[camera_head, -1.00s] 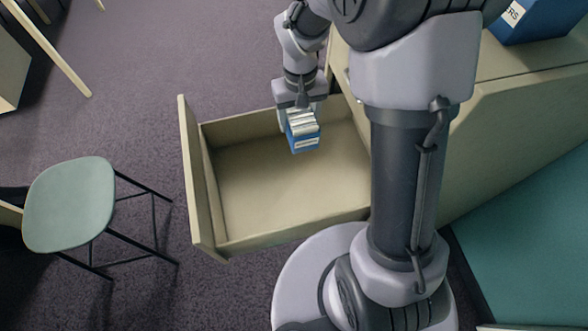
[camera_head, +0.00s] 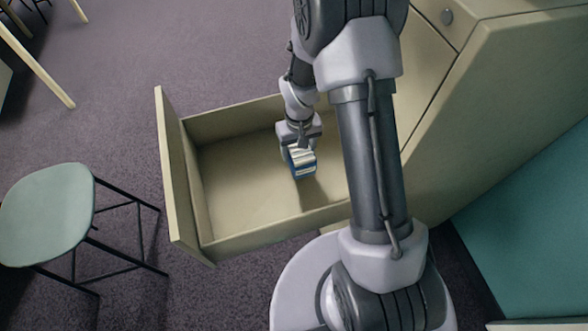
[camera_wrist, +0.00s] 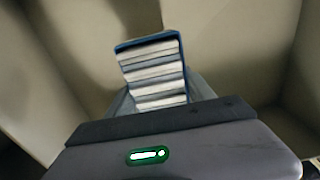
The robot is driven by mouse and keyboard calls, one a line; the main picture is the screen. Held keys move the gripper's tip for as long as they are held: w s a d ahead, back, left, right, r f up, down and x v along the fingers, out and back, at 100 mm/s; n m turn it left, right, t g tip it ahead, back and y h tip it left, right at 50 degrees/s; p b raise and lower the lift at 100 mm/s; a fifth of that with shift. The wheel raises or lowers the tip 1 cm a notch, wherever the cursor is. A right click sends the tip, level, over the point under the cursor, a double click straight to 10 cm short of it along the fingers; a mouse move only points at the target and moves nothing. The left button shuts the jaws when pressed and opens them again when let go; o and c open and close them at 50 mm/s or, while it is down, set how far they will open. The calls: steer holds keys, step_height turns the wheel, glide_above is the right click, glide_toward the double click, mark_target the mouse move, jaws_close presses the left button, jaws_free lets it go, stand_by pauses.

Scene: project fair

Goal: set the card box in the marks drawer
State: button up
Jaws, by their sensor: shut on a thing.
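The card box (camera_head: 302,164) is small and blue with white cards showing at its open top. My gripper (camera_head: 299,146) is shut on it from above and holds it inside the open drawer, toward the drawer's right part. The marks drawer (camera_head: 235,190) is pulled out, beige, and otherwise looks empty. Whether the box touches the drawer floor I cannot tell. My arm hides part of the drawer's right end.
A green stool (camera_head: 48,212) with black legs stands left of the drawer. A teal surface (camera_head: 530,225) lies at the lower right. Carpet is clear beyond the drawer.

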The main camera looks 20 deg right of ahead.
step_height(320, 180, down, 7)
steer(key=shift+r+b, duration=0.1)
steer(key=shift+b, duration=1.1)
steer(key=shift+r, duration=0.1)
steer(key=o, duration=1.7)
steer(key=shift+o, duration=0.2)
